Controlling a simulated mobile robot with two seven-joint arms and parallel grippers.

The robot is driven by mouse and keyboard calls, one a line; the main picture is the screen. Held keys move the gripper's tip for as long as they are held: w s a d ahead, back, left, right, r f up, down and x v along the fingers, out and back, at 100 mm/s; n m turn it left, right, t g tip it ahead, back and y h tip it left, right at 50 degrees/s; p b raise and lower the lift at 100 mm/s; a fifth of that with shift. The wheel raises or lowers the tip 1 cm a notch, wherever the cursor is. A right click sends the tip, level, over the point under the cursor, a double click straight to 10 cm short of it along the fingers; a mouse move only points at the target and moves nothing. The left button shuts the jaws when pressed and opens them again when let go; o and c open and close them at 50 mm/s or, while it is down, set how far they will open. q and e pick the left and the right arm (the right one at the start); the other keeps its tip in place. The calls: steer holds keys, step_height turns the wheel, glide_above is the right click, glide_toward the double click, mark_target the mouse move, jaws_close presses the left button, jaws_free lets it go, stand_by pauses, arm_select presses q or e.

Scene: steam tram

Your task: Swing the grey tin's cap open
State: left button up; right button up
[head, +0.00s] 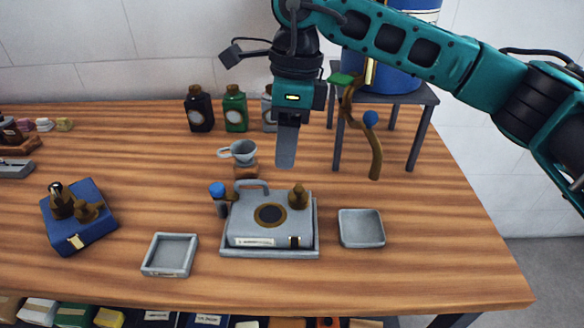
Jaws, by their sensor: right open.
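A flat grey tin (245,225) with a raised handle and a dark round inset ringed in brown lies on a grey tray (318,240). A brown knob-like cap (298,198) stands at its back right corner and looks shut. A grey bottle-shaped container (267,118) stands farther back, partly hidden by my right gripper; I cannot tell which of the two the task names. My right gripper (287,150) points down, open and empty, above the table behind the flat tin and apart from it. Its fingers overlap in this view. My left gripper is out of view.
A black bottle (199,110) and green bottle (235,110) stand at the back. A funnel (241,152) is behind the tin, a blue-topped item (218,195) beside it. Small trays (361,229) (170,255) flank it. A stand (410,97) carries a blue drum. The right table area is clear.

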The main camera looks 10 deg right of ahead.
mark_target(299, 188)
steer(key=shift+t+h, duration=0.4)
steer(key=shift+h, duration=0.3)
steer(key=f, duration=0.3)
steer(key=w+d+f, duration=0.1)
steer(key=f, duration=0.3)
steer(key=w+d+f, duration=0.1)
steer(key=f, duration=0.3)
steer(key=shift+d+p, duration=0.25)
steer(key=shift+p, duration=0.05)
jaws_close()
